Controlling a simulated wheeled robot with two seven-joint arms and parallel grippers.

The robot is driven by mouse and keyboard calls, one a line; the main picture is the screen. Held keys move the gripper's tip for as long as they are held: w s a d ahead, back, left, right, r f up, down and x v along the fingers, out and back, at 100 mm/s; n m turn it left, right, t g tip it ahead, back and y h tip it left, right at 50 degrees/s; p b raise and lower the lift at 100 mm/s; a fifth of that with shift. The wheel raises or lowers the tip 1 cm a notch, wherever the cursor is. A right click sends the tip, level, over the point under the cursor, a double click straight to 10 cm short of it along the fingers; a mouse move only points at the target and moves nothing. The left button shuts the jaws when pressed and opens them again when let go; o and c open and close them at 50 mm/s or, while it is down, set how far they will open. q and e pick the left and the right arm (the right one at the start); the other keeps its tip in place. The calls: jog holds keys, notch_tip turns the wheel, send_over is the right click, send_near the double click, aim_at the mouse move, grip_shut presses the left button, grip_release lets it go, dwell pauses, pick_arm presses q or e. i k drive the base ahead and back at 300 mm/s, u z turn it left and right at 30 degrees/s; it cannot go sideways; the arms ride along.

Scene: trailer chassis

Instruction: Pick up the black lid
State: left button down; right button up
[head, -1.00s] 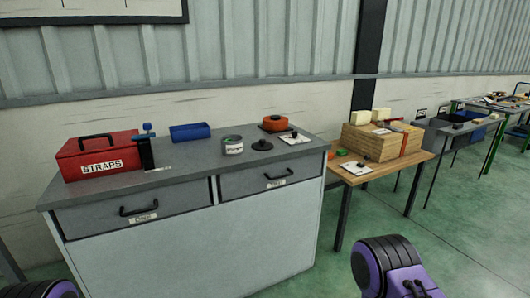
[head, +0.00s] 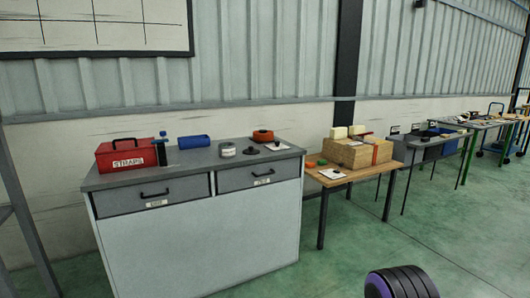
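The black lid (head: 250,150) is a small dark disc with a raised knob. It lies on the grey top of the drawer cabinet (head: 196,164), just right of a pale tin (head: 228,150) with a label. The tin's top looks dark. Neither of my grippers is in view. A purple and black part of my own right arm shows at the bottom right, well away from the cabinet.
The green floor in front is clear.

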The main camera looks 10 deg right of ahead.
aim_at(251, 151)
jog(key=z, duration=0.6)
jog(key=i, duration=0.9)
jog(key=z, duration=0.4)
jog(key=i, duration=1)
jog(key=u, duration=1.1)
jog(key=i, duration=0.7)
jog(key=u, duration=0.85)
